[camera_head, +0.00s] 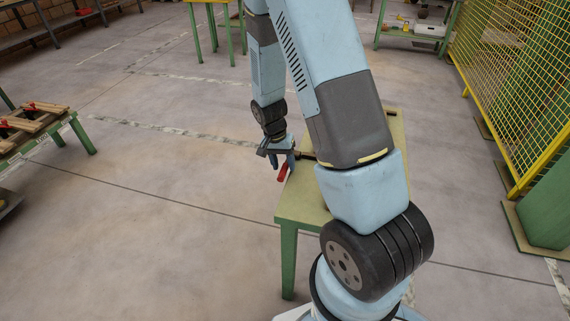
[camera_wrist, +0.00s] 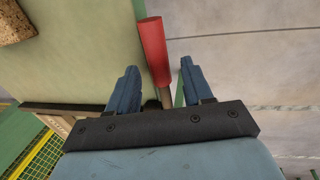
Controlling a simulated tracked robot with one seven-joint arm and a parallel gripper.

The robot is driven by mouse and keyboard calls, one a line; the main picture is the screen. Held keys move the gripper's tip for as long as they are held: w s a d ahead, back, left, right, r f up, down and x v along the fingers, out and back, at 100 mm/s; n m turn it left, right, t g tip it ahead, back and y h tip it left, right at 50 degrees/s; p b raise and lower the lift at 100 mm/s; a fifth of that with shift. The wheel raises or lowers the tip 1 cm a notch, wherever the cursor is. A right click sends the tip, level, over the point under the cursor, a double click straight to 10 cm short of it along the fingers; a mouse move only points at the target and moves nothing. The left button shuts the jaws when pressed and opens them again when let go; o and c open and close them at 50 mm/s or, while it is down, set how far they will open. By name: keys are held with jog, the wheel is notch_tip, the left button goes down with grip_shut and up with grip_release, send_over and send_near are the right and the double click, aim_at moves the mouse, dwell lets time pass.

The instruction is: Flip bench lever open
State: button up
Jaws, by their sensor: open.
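The bench lever has a red handle (camera_head: 283,173) that shows at the left edge of the bench in the head view. The red handle (camera_wrist: 153,50) also shows in the wrist view, with a short metal shaft below it. My gripper (camera_head: 280,158) is at the bench's left edge, right by the handle. In the wrist view my gripper (camera_wrist: 158,82) is open, with one blue finger on each side of the lever. The handle lies nearer the left finger. Whether a finger touches it I cannot tell. The lever's base is hidden behind the gripper body.
The green bench (camera_head: 300,205) stands under my arm, which covers much of its top. A brown block (camera_wrist: 14,22) lies on it in the wrist view. A yellow mesh fence (camera_head: 515,90) stands at right, another green table (camera_head: 70,120) at left. The floor between is clear.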

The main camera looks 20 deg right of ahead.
jog(key=shift+f, duration=0.35)
grip_shut()
dwell(0.3)
jog(key=shift+s+d, duration=0.1)
jog(key=shift+d, duration=0.15)
jog(key=shift+r, duration=0.1)
